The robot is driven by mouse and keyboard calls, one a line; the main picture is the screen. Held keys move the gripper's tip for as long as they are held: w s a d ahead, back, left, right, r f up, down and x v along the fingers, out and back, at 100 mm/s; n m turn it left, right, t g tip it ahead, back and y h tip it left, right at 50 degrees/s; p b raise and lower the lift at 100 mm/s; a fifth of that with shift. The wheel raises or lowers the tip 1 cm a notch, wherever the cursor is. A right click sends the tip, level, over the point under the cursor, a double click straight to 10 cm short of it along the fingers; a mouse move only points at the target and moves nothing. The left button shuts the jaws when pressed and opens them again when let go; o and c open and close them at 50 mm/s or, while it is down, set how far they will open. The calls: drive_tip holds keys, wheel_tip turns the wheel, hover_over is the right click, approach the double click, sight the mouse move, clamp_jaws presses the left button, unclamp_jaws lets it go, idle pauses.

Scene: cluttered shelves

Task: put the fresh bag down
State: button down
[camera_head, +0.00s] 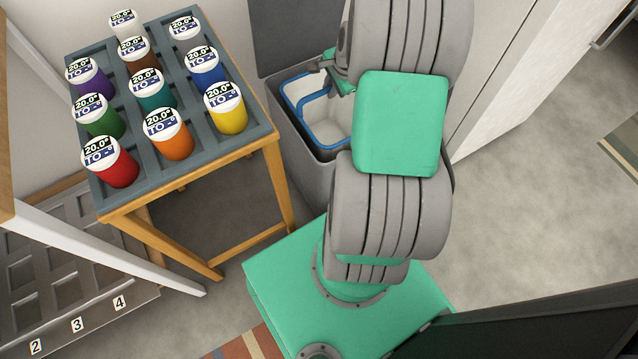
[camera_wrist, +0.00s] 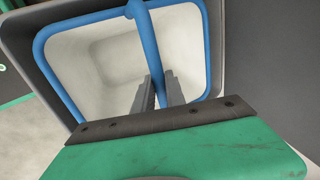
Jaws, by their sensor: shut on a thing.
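The fresh bag (camera_head: 297,92) is white and open-topped with a blue rim and a blue handle. It sits in the mouth of a grey bin (camera_head: 310,177) right of the table. In the wrist view I look down into the white inside of the bag (camera_wrist: 75,62), with the blue rim around it. My gripper (camera_wrist: 161,88) is shut on the blue handle, which runs down between its fingers. In the head view my gripper (camera_head: 338,75) is at the bag's right edge, partly hidden by my arm. Whether the bag rests on the bin's bottom is hidden.
The bin's dark lid (camera_head: 290,38) stands raised behind it. A wooden table (camera_head: 190,178) with a tray (camera_head: 268,128) of several coloured jars is close on the left. A white cabinet (camera_head: 520,85) is on the right. Open floor (camera_head: 530,200) lies at the right.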

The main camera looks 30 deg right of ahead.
wheel_tip(320, 180, down, 14)
drive_tip(key=b, duration=0.5)
drive_tip(key=shift+w+f+b, duration=0.2)
drive_tip(key=shift+w+b, duration=0.15)
drive_tip(key=shift+w, duration=0.05)
drive_tip(key=shift+f+b, duration=0.3)
drive_tip(key=shift+f, duration=0.35)
drive_tip(key=c, duration=1.4)
unclamp_jaws()
drive_tip(key=shift+r, duration=0.1)
